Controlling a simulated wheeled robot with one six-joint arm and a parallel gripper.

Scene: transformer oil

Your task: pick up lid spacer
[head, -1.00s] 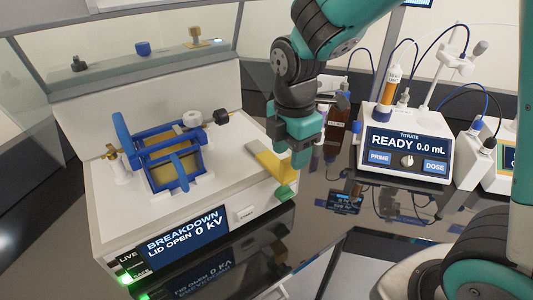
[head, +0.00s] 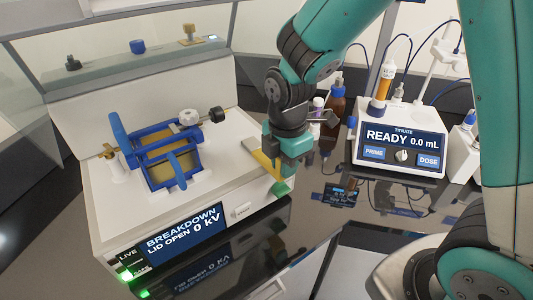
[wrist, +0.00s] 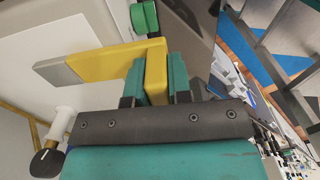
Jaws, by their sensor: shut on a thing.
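The lid spacer is a bent yellow piece, seen in the head view (head: 264,162) at the right edge of the breakdown tester (head: 110,215). My gripper (head: 290,180) is over that edge, shut on the yellow piece. In the wrist view, the spacer (wrist: 115,62) has a grey end at left, and its right part sits between the teal fingers of my gripper (wrist: 162,75). A green part (wrist: 145,18) shows beside it; I cannot tell whether it belongs to the spacer. I cannot tell whether the spacer touches the tester.
A blue frame (head: 165,155) with an open lid stands on the tester, beside a white knob (head: 188,117). A brown bottle (head: 334,112) stands behind my gripper. The titrator (head: 400,145) is at right. The glossy dark bench between them is mostly clear.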

